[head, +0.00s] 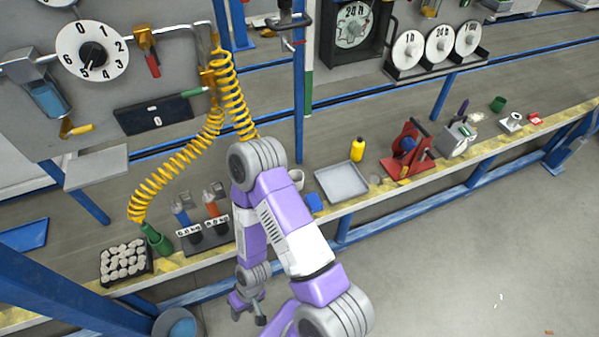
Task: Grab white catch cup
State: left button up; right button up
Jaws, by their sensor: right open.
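A small white cup (297,176) stands on the bench, just right of my raised right arm, which hides part of it. It looks like the white catch cup, but I cannot tell for sure. My right gripper (248,313) hangs low in front of the bench edge, open and empty. It is well below and to the left of the cup, not touching it. My left gripper is not in view.
A grey tray (342,181), a yellow bottle (357,149) and a red device (407,152) stand right of the cup. A blue block (315,202) sits near it. A black crate (125,262) and a coiled yellow hose (176,170) are at left.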

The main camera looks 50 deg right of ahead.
aim_at(297, 176)
jog(key=z, duration=2.95)
jog(key=i, duration=1.25)
jog(key=u, duration=3.35)
